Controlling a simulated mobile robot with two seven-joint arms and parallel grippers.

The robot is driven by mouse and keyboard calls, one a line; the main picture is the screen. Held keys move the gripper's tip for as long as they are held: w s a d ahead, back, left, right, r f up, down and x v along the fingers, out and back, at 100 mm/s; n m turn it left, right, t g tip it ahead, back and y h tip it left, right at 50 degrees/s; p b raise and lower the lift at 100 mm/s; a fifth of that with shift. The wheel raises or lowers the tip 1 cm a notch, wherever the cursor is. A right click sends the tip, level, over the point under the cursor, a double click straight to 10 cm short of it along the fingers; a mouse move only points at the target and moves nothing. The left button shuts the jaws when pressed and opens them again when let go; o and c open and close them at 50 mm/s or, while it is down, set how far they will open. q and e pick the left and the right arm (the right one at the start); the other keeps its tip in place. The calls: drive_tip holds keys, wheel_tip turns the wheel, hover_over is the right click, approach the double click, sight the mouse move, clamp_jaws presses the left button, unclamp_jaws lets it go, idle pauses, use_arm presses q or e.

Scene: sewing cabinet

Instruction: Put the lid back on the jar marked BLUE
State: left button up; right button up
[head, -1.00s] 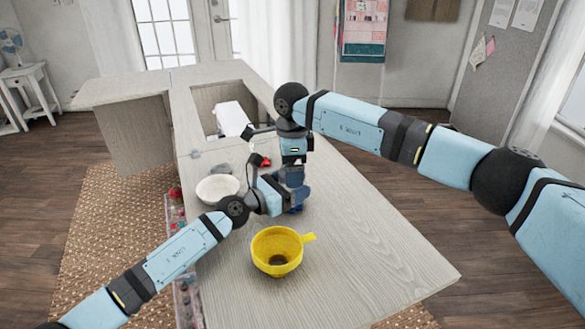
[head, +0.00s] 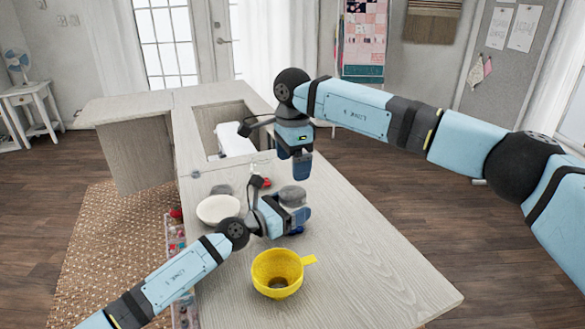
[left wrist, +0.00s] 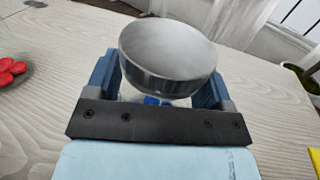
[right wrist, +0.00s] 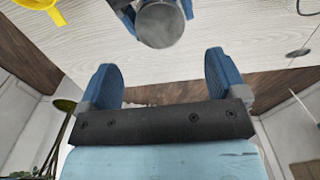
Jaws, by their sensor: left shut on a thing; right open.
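A wide round grey lid (head: 292,195) sits over the jar at my left gripper (head: 297,218). In the left wrist view the lid (left wrist: 168,50) shows its top and rim between the fingers. Some blue (left wrist: 153,100) shows beneath it, and blue (head: 297,231) also shows below the left gripper in the head view. My left gripper is shut on the jar, near the tabletop. No marking is readable, and I cannot tell whether the lid is fully seated. My right gripper (head: 303,167) is open and empty, above the lid and apart from it. The right wrist view shows the lid (right wrist: 160,25) beyond its fingers.
A yellow funnel-like bowl (head: 276,268) stands in front of the jar, and a white bowl (head: 217,209) stands to its left. Small red things (left wrist: 10,70) lie on a dark dish. A white machine (head: 234,141) sits in the cabinet opening. The table's right side is clear.

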sight(292, 193)
drive_tip(key=shift+f, duration=0.1)
drive_tip(key=shift+f, duration=3.95)
drive_tip(key=c, duration=0.9)
drive_tip(key=m, duration=0.3)
drive_tip(key=shift+c, duration=0.2)
drive_tip(key=o, duration=1)
